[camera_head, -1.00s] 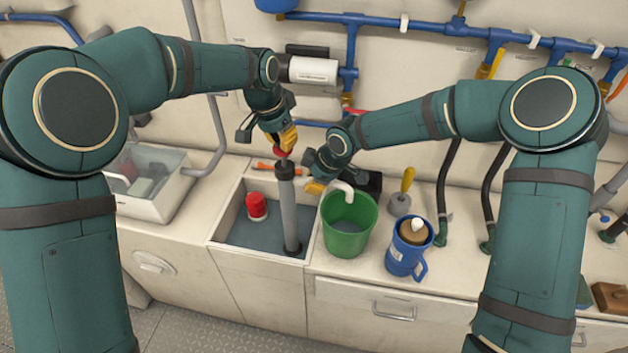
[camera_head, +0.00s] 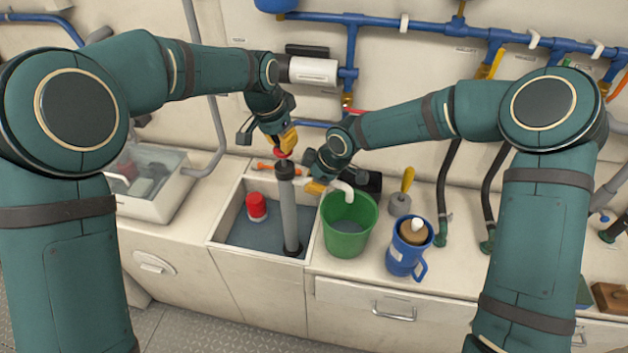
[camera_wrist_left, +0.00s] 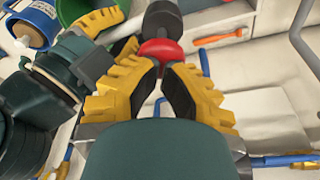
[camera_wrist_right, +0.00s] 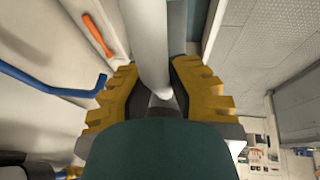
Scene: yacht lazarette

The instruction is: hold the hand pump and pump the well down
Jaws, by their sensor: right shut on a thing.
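The hand pump (camera_head: 290,215) is a grey tube with a black collar, standing nearly upright in the well (camera_head: 237,232). Its foot is at the water. Its red handle (camera_wrist_left: 160,50) is at the tips of my left gripper (camera_head: 284,146); whether the fingers grip it is unclear. My right gripper (camera_head: 316,186) is shut on the pump below the collar; the right wrist view shows the pale tube (camera_wrist_right: 150,45) between its fingers. The pump's white spout (camera_head: 343,188) bends down into the green bucket (camera_head: 347,243), which has liquid in it. A red and white float (camera_head: 256,207) is in the well.
A blue jug (camera_head: 405,258) stands right of the bucket, with a yellow-handled tool (camera_head: 403,192) behind it. An orange tool (camera_wrist_right: 97,35) lies behind the well. A clear-lidded box (camera_head: 150,190) is at the left. Blue pipes (camera_head: 430,25) run along the back wall.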

